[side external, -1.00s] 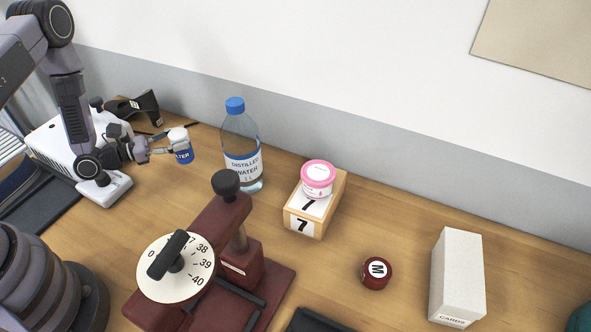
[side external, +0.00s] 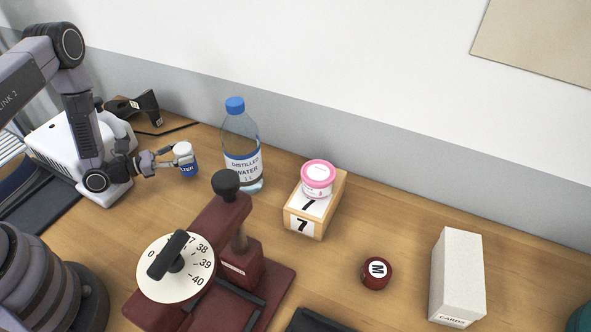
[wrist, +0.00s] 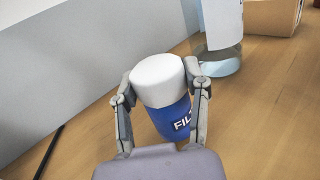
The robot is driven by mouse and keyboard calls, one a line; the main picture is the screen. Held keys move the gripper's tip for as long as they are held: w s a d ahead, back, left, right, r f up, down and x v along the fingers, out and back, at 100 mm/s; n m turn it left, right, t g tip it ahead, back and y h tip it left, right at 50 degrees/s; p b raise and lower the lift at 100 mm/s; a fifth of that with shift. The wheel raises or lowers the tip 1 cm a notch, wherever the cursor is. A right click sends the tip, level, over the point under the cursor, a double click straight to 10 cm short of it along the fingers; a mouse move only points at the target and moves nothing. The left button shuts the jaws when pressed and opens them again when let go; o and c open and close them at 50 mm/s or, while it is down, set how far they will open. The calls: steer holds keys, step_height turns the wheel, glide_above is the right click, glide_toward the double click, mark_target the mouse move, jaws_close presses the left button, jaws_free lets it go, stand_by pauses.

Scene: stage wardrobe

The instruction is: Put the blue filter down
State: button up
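The blue filter (side external: 188,169) is a small blue cylinder with a white cap and a printed label. My gripper (side external: 177,161) is shut on it, left of the water bottle. In the wrist view the filter (wrist: 172,115) stands between the two fingers of my gripper (wrist: 160,84), which press on its white cap from both sides. It looks nearly upright and close to the wooden table (wrist: 262,110). I cannot tell whether its base touches the table.
A distilled water bottle (side external: 242,150) stands just right of the filter. A dark red press with a dial (side external: 176,266) is in front. A wooden box (side external: 326,206) bears a pink-lidded jar (side external: 318,178). A white machine (side external: 62,150) and a black object (side external: 137,108) are behind my arm.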

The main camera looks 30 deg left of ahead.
steer(key=o, duration=0.5)
steer(key=shift+c, duration=0.2)
steer(key=shift+r, duration=0.3)
steer(key=v, duration=1.1)
steer(key=shift+s+a+r, duration=0.25)
steer(key=shift+a+r, duration=0.05)
steer(key=shift+r, duration=0.1)
steer(key=s+d+r+m+g, duration=0.1)
steer(key=d+r+m+g, duration=0.2)
steer(key=r+m+g, duration=0.3)
steer(key=s+d+r+m+g+h, duration=0.1)
steer(key=s+d+r+m+g, duration=0.15)
steer(key=r+m, duration=0.35)
steer(key=s+d+r+m+g, duration=0.1)
steer(key=d+r+m+g, duration=0.3)
steer(key=r+g, duration=0.3)
steer(key=s+a+r+m+t+y, duration=0.1)
steer(key=s+r+m+t+y, duration=0.6)
steer(key=s+r+m+y, duration=0.4)
step_height(320, 180, up, 4)
steer(key=shift+s+a+f+m+y, duration=0.1)
steer(key=shift+s+a+m+y, duration=0.25)
steer(key=shift+s+y, duration=0.35)
